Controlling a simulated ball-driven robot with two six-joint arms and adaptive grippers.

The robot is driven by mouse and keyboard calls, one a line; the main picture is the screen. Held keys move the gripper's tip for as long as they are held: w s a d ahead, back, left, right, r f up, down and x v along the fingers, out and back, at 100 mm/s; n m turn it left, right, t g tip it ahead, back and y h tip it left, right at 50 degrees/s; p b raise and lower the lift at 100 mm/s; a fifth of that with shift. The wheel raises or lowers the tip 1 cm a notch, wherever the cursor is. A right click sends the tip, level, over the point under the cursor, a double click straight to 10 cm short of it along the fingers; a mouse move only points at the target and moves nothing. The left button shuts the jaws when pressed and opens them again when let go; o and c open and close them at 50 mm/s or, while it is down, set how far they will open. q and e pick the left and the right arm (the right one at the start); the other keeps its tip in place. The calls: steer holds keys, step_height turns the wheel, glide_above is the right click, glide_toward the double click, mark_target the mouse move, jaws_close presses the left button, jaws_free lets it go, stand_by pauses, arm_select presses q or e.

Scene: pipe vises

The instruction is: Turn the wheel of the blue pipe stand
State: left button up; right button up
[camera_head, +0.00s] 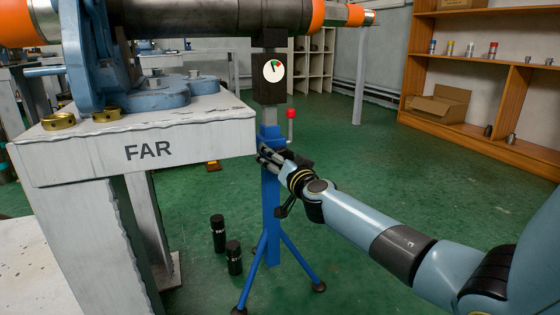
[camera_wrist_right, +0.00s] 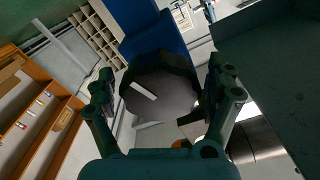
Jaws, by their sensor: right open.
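The blue pipe stand (camera_head: 270,210) stands on the floor on splayed legs, right of the table marked FAR. Its dark round wheel (camera_wrist_right: 158,95) with a white mark shows in the right wrist view, in front of the blue post (camera_wrist_right: 150,32). In the head view my gripper hides the wheel. My right gripper (camera_head: 262,155) is at the upper part of the blue post. In the right wrist view its open fingers (camera_wrist_right: 165,95) are on either side of the wheel; I cannot tell if they touch it. My left gripper is not in view.
The table marked FAR (camera_head: 150,152) stands close left of the stand. A dial gauge (camera_head: 274,70) and a red-knobbed lever (camera_head: 291,114) are above my gripper. A large pipe (camera_head: 215,17) crosses overhead. Black cylinders (camera_head: 233,257) stand on the floor. The floor to the right is clear.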

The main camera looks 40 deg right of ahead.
steer(key=c, duration=1.2)
steer(key=shift+r+m+p, duration=0.1)
steer(key=shift+m+p, duration=0.25)
steer(key=shift+m, duration=0.45)
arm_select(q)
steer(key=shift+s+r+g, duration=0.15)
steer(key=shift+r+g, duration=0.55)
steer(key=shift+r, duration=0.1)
arm_select(e)
steer(key=m, duration=0.3)
steer(key=shift+m, duration=0.4)
steer(key=o, duration=1.2)
steer(key=shift+s, duration=0.1)
steer(key=v, duration=1.2)
